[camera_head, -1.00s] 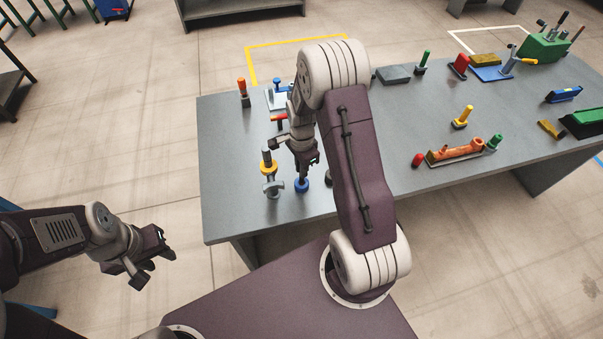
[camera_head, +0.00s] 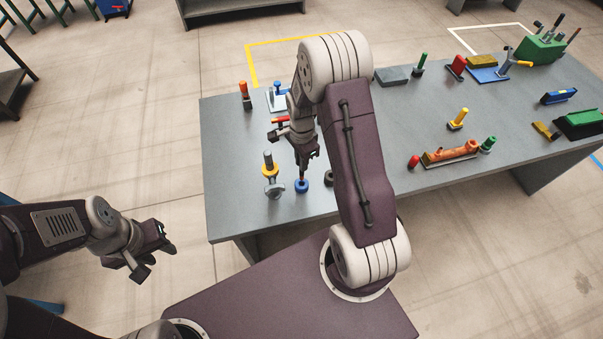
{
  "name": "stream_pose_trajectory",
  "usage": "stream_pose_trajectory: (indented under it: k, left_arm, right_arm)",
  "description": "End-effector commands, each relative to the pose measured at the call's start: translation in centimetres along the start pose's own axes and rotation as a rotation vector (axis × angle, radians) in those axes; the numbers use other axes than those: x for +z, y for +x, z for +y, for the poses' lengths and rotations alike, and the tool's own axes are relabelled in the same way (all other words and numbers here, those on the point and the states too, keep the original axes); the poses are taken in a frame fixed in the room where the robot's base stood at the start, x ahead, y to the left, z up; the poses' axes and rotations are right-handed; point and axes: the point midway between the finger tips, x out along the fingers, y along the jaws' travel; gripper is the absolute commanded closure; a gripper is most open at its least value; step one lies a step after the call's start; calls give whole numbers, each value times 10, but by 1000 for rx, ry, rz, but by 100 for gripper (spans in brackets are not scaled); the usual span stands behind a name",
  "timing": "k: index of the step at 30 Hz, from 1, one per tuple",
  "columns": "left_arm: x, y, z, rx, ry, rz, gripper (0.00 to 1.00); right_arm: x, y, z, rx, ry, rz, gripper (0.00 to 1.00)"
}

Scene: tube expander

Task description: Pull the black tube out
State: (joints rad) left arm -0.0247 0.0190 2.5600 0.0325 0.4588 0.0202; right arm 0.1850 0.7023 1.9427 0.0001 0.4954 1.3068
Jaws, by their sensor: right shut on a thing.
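My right gripper (camera_head: 304,167) is shut on a dark, slender piece that appears to be the black tube (camera_head: 303,178). It stands above a blue ring-shaped base (camera_head: 302,187) near the table's front left. The fingers hide most of the tube, and I cannot tell whether its lower end is still inside the blue base. My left gripper (camera_head: 153,259) is open and empty, off the table's left side.
Left of the blue base stands a grey clamp-like piece with a yellow ring (camera_head: 270,170). A black ring (camera_head: 328,178) is partly hidden by my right arm. An orange-handled tool (camera_head: 244,95) stands farther back.

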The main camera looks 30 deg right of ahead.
Motion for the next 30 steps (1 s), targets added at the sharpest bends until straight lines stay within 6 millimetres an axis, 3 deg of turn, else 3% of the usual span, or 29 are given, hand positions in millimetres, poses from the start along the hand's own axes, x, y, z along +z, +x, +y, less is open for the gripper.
stream_pose_trajectory:
  k: [30]
  left_arm:
    - [-5, -51, 1, 0, 0, 0, 64]
  right_arm:
    - [0, -60, 0, 0, 0, 0, 100]
